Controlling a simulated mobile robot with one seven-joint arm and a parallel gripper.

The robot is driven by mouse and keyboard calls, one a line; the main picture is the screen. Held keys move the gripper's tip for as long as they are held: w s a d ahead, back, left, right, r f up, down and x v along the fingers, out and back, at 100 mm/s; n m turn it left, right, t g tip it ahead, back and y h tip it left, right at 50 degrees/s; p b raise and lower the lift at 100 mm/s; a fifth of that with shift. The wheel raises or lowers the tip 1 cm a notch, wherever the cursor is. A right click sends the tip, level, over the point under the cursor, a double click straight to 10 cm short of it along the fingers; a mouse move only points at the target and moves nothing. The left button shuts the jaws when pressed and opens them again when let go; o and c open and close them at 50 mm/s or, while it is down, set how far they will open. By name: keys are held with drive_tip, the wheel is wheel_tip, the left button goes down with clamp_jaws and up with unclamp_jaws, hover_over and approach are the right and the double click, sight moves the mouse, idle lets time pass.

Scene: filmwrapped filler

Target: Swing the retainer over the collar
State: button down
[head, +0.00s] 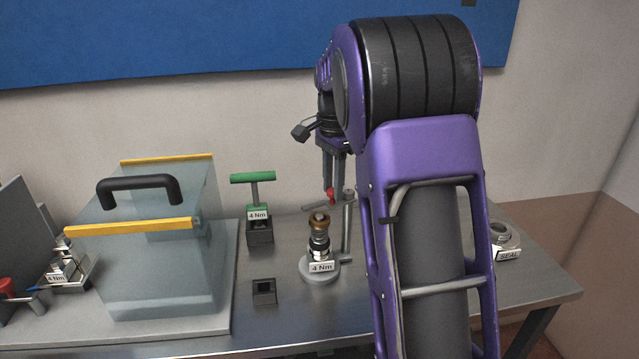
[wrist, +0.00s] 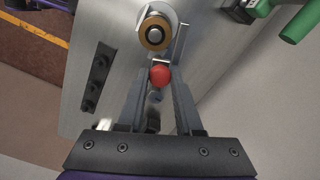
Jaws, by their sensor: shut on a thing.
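In the wrist view the collar (wrist: 155,32) is at the top, ahead of my fingertips. The retainer (head: 318,206) is a thin grey bar with a red knob (head: 331,196), beside a metal post (head: 347,225). My gripper (head: 333,188) is shut on the red knob, which also shows between the fingertips in the wrist view (wrist: 160,76). In the head view the bar shows above and just behind the collar; whether it touches is unclear.
A clear guard box (head: 150,265) with a black handle stands at the left. A green T-handled tool (head: 254,195) sits in a black holder behind the fitting. A small black socket block (head: 264,291) stands in front. A part labelled "SEAL" (head: 506,252) is at the right.

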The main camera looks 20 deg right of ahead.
drive_tip(key=shift+s+d+n+p, duration=0.1)
drive_tip(key=shift+s+n+p, duration=0.25)
drive_tip(key=shift+n, duration=0.65)
drive_tip(key=c, duration=0.6)
unclamp_jaws()
drive_tip(key=shift+r, duration=0.1)
wheel_tip(320, 180, up, 17)
drive_tip(key=shift+r+p, duration=0.15)
drive_tip(key=shift+p, duration=0.65)
